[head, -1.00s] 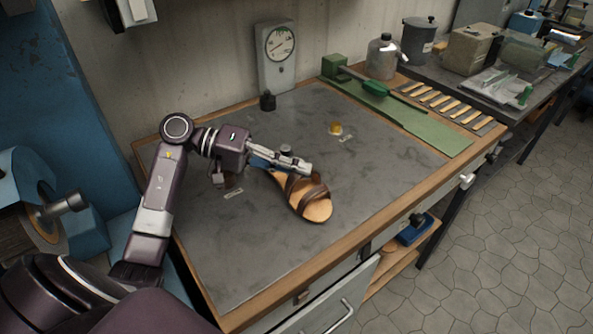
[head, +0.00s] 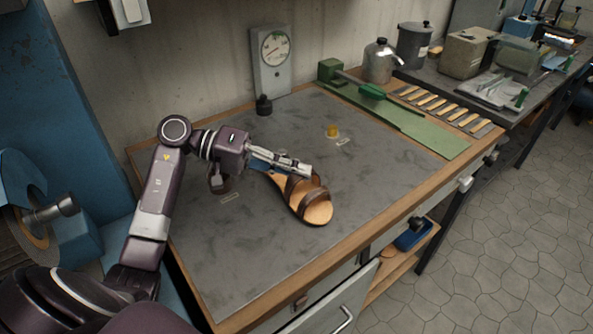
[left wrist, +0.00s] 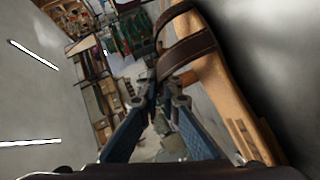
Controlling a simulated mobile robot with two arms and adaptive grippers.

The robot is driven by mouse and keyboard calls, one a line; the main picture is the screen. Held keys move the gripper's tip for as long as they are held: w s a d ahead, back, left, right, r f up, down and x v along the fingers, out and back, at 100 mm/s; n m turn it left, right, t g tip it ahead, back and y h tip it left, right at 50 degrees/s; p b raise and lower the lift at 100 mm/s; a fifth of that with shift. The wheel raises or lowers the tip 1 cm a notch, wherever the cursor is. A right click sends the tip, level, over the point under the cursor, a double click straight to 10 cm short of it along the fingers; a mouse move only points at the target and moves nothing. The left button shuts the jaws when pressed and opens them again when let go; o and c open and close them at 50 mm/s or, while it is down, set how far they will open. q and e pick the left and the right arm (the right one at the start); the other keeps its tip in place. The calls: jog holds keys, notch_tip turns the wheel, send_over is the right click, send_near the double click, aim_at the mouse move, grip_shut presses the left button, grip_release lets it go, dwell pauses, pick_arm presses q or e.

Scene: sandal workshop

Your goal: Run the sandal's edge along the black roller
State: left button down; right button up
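The sandal (head: 317,212), tan with brown straps, is at the middle of the grey bench top, its toe towards the bench's front edge. My left gripper (head: 308,168) reaches over it from the left. In the left wrist view the blue-padded fingers (left wrist: 160,98) converge on the brown strap (left wrist: 190,48) and appear shut on it, beside the sole (left wrist: 218,85). I cannot tell whether the sole touches the bench. A small black upright piece (head: 264,105) stands near the back wall; I cannot tell whether it is the roller. My right gripper is out of view.
A dial gauge (head: 271,55) stands at the back. The bench's front is clear.

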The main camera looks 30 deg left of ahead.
pick_arm(q)
jog(key=shift+w+d+b, duration=0.15)
jog(key=shift+w+b, duration=0.2)
jog(key=shift+w, duration=0.05)
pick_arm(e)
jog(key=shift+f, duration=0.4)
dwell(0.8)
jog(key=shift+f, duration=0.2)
